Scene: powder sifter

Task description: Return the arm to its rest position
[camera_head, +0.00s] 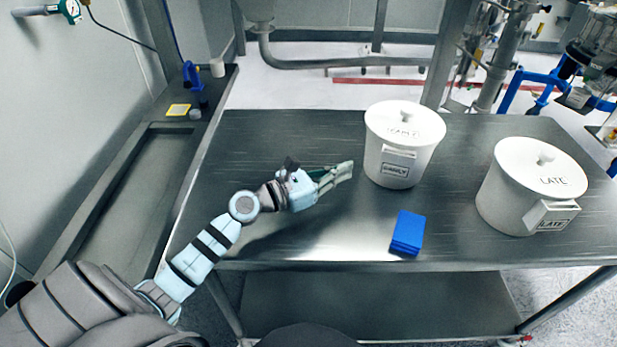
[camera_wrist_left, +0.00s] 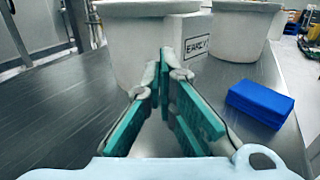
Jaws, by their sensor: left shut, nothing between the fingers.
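My left arm reaches in from the left over the steel table (camera_head: 290,140) in the head view. My left gripper (camera_head: 348,170) is shut and empty, a little above the table, just left of the nearer white lidded bucket. In the left wrist view its green-padded fingers (camera_wrist_left: 164,65) meet at the tips with nothing between them. The bucket stands beyond the fingertips in that view; whether they touch it I cannot tell. My right gripper does not show.
The white bucket (camera_head: 400,160) with a label stands at the table's middle. Another white bucket (camera_head: 505,200), labelled LATE, stands to the right. A blue block (camera_head: 407,232) lies near the front edge. The table's left part is clear. A steel sink counter (camera_head: 130,185) is at the left.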

